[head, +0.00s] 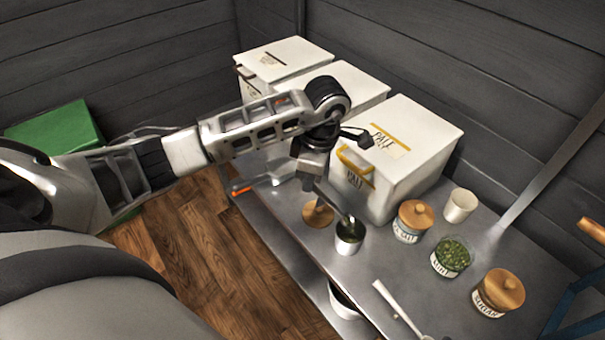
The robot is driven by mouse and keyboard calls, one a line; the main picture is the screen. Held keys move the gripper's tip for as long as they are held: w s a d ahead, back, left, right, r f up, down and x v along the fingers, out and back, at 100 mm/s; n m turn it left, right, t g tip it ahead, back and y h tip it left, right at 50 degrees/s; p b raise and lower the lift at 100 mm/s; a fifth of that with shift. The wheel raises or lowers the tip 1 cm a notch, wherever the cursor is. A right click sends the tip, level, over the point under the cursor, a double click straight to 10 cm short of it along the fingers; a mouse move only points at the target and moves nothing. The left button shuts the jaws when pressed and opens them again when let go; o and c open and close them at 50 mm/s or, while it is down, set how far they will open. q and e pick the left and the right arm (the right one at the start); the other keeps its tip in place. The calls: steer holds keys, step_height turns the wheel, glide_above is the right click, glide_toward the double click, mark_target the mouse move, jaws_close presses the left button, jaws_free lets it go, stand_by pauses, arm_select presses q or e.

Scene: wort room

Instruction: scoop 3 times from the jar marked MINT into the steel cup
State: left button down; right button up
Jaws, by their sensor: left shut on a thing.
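My left gripper (313,172) is shut on the handle of a scoop (335,202), which slants down to the right. The scoop's lower end is at the mouth of the steel cup (349,244). Something dark green shows at the cup's mouth; I cannot tell whether it lies in the scoop or the cup. The jar marked MINT (447,268) stands open to the right, with green leaves near its top. A round wooden lid (318,216) lies on the table behind and left of the cup, partly hidden by the gripper and scoop. My right gripper is not in view.
Lidded jars stand either side of the mint: one (410,233) behind left, one marked SUGAR (487,304) front right. A pale cup (460,205) stands behind. A white utensil (398,308) lies in front. White boxes (420,150) fill the table's back left.

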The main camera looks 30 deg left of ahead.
arm_select(q)
steer(key=shift+w+d+r+g+y+p, duration=0.2)
steer(key=shift+d+r+y+p, duration=0.1)
steer(key=shift+d+r+y, duration=0.25)
steer(key=shift+w+d+r+g+y+p, duration=0.1)
steer(key=shift+w+d+r+y+p, duration=0.15)
steer(key=shift+d+r+y, duration=0.25)
steer(key=shift+w+d+r+y, duration=0.15)
steer(key=shift+d+y, duration=0.2)
steer(key=shift+d, duration=0.25)
steer(key=shift+w+d+r+y+p, duration=0.15)
steer(key=shift+d+r+y+p, duration=0.2)
steer(key=shift+d+p, duration=0.4)
steer(key=shift+w+d+g+y+p, duration=0.25)
steer(key=shift+d+g+y+p, duration=0.25)
steer(key=shift+d+y+p, duration=0.2)
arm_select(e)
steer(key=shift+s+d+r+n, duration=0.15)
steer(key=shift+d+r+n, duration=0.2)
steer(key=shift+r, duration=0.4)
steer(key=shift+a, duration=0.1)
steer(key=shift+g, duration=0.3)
